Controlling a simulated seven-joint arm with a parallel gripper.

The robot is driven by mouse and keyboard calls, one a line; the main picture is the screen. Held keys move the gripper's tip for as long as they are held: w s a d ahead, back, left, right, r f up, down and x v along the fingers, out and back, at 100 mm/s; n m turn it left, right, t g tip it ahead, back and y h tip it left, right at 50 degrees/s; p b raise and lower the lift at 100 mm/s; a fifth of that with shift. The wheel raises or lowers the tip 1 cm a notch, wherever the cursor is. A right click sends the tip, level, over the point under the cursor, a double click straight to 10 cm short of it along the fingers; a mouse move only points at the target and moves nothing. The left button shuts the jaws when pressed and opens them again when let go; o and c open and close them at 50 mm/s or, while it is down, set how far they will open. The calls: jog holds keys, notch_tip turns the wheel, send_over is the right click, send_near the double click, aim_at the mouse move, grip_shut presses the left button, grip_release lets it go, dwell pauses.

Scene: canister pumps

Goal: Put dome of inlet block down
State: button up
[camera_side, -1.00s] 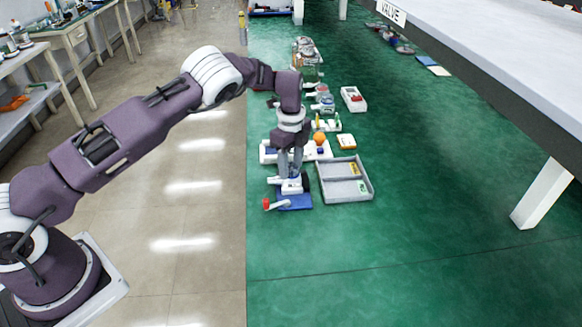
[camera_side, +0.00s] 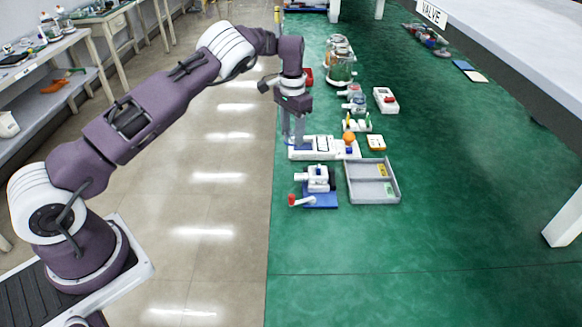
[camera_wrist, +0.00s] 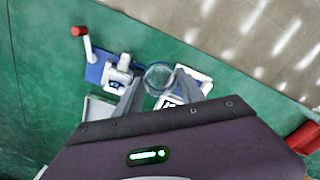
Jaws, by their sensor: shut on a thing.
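My gripper (camera_side: 294,138) is shut on a clear, round dome (camera_wrist: 159,76), which shows between the two fingertips in the wrist view. In the side view the dome is too small and clear to make out. The gripper is over the left end of a white tray (camera_side: 304,154); whether the dome touches anything below, I cannot tell. A white block (camera_side: 318,178) stands on a blue plate (camera_side: 322,202) nearer the front, beside a crank with a red knob (camera_side: 292,200). The block (camera_wrist: 118,75) also shows left of the dome in the wrist view.
A grey divided tray (camera_side: 370,194) lies right of the blue plate. An orange ball (camera_side: 349,138) and a small yellow-and-white box (camera_side: 376,142) are near the white tray. Glass parts (camera_side: 341,65) stand farther back. The green floor in front is clear.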

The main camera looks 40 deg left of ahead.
aim_at(290, 168)
jog(key=shift+n, duration=0.8)
jog(key=f, duration=0.7)
jog(key=a+f, duration=0.1)
jog(key=f, duration=0.2)
jog(key=shift+f, duration=0.25)
jog(key=o, duration=1)
jog(key=shift+f, duration=0.1)
notch_tip(290, 168, up, 12)
jog(key=shift+r, duration=0.25)
